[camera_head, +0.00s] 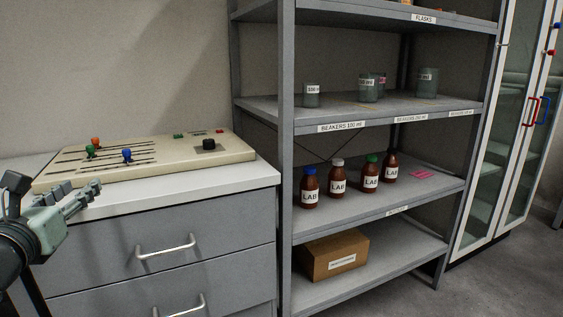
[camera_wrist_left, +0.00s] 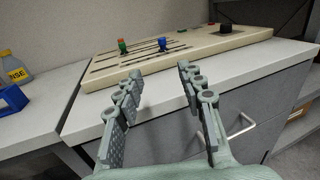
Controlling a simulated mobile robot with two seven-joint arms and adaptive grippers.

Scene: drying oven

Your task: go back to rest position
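My left gripper (camera_head: 75,205) is at the left edge of the head view, in front of the white counter and below the control panel. In the left wrist view the left gripper (camera_wrist_left: 158,85) has its two fingers spread apart with nothing between them. The beige control panel (camera_head: 185,163) lies on the counter beyond the fingertips, apart from them. It has slots with a red-and-green knob (camera_head: 93,146) and a blue knob (camera_head: 127,154), plus a black dial (camera_head: 209,144). My right gripper is in neither view.
A grey drawer cabinet (camera_head: 205,225) with handles stands under the counter. Right of it, a metal shelf (camera_head: 310,228) holds beakers, brown LAB bottles and a cardboard box (camera_head: 334,255). A glass-door cabinet (camera_head: 505,130) stands far right. A yellow-labelled bottle (camera_wrist_left: 14,72) and blue object (camera_wrist_left: 12,103) are at left.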

